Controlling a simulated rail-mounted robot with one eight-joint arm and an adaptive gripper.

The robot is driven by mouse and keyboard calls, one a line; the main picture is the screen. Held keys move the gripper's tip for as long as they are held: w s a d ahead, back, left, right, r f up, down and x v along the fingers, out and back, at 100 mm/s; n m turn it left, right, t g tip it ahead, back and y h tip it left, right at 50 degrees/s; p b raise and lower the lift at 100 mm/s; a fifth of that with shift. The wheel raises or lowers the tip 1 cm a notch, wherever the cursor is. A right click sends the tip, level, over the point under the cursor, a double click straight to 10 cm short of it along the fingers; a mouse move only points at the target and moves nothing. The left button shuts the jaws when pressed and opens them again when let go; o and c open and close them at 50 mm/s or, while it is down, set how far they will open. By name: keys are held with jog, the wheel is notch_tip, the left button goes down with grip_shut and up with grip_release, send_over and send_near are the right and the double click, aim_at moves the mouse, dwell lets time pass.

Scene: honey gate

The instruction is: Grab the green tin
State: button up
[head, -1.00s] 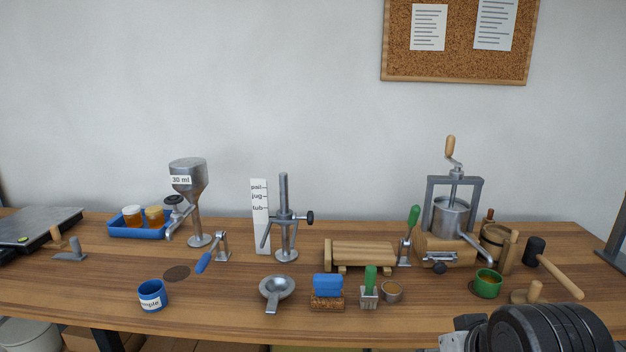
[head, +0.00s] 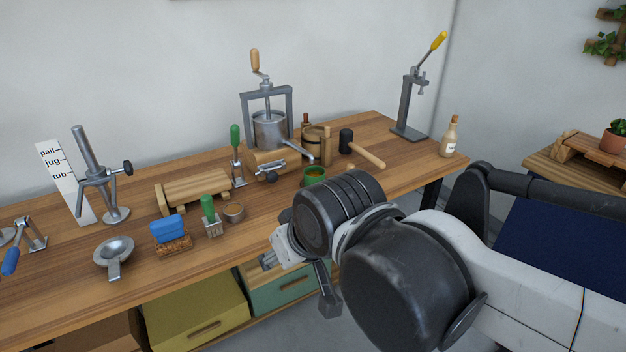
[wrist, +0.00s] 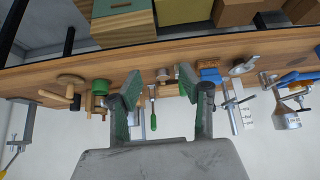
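The green tin (head: 314,173) stands on the workbench in the head view, in front of the press, with its lower part hidden behind my arm. It looks like a small round cup with a brownish inside.
The press (head: 268,130) stands behind the tin, with a mallet (head: 362,150) to the right. Yellow (head: 200,318) and green (head: 285,288) boxes sit under the bench (head: 130,293).

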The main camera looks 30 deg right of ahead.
jog(key=shift+o, duration=0.4)
jog(key=o, duration=0.8)
